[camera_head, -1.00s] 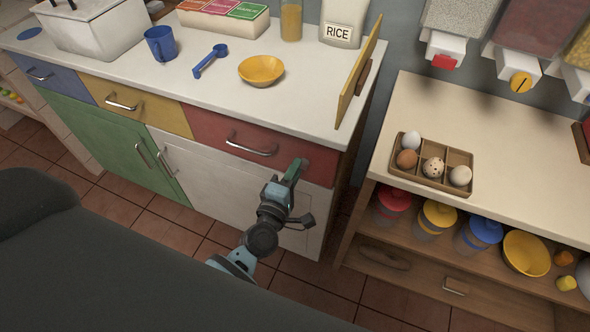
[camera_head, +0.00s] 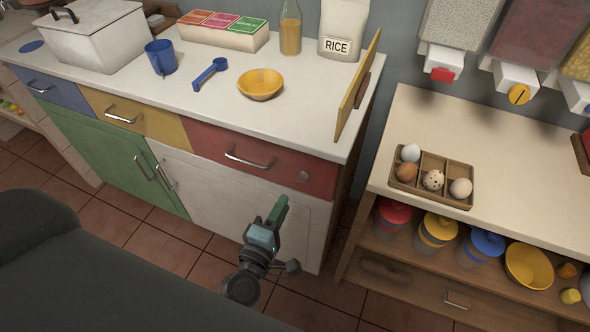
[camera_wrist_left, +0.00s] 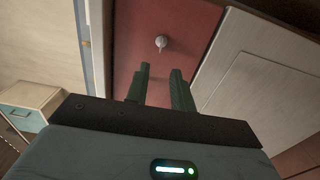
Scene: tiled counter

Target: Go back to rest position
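My left gripper (camera_head: 280,205) hangs low in front of the white cabinet door, below the red drawer (camera_head: 220,140). In the left wrist view its two green fingers (camera_wrist_left: 161,80) stand apart with a gap between them and nothing in it. The drawer looks shut. My right gripper is not in view.
The counter holds a lidded pot (camera_head: 95,40), blue mug (camera_head: 160,58), blue scoop (camera_head: 209,74), yellow bowl (camera_head: 260,86) and rice bag (camera_head: 341,32). An egg tray (camera_head: 428,192) sits on the right-hand shelf unit. Tiled floor (camera_head: 205,258) lies below the gripper.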

